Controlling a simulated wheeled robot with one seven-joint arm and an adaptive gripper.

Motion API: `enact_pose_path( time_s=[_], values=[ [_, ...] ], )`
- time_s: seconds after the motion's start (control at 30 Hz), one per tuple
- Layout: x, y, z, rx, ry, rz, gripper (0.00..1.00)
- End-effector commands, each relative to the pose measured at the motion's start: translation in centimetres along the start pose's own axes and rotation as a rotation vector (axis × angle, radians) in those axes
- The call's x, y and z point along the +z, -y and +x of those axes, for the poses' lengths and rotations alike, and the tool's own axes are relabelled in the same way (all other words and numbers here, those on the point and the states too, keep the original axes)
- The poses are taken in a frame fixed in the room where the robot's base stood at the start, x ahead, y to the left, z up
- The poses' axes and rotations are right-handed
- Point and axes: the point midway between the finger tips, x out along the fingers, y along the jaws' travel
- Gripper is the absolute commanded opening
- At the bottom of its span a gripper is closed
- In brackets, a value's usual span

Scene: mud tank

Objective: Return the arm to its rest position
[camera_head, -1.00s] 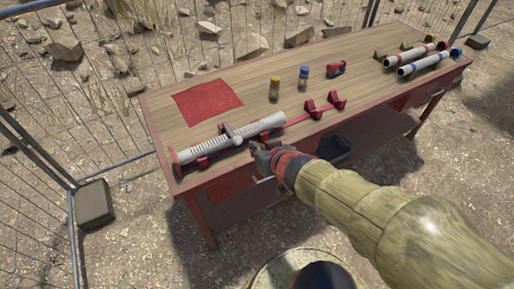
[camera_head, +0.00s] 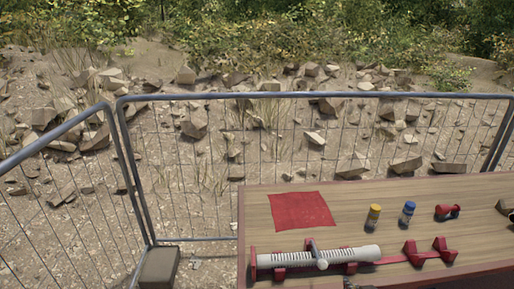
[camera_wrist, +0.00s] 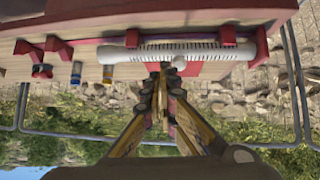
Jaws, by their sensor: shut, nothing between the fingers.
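My gripper (camera_wrist: 162,82) shows in the wrist view with its fingers together and nothing between them. In that view its tips lie in line with the white ribbed tube (camera_wrist: 185,50); I cannot tell how far apart they are. The tube also shows in the head view (camera_head: 340,256), lying in red holders along the front of the wooden table (camera_head: 350,208). My arm and gripper are out of the head view, so their pose is hidden there.
A red square (camera_head: 303,211), a yellow-capped vial (camera_head: 374,217), a blue-capped vial (camera_head: 407,214) and a red item (camera_head: 447,212) are on the table. Empty red holders (camera_head: 426,251) stand right of the tube. A metal fence (camera_head: 310,150) runs behind, with rocks beyond.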

Motion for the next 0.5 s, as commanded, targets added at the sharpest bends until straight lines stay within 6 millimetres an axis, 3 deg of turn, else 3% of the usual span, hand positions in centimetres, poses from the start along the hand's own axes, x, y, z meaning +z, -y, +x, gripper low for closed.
enact_pose_path(
  time_s=[0.13,0.27,0.37,0.5],
  values=[
    [2.4,-4.5,-1.2,0.162,0.133,-0.055,0.0],
    [3.7,-6.4,-3.7,0.24,0.258,-0.061,0.0],
    [4.4,-5.8,-6.1,0.236,0.353,-0.056,0.0],
    [4.6,-2.4,-9.9,0.14,0.459,-0.041,0.0]
  ],
)
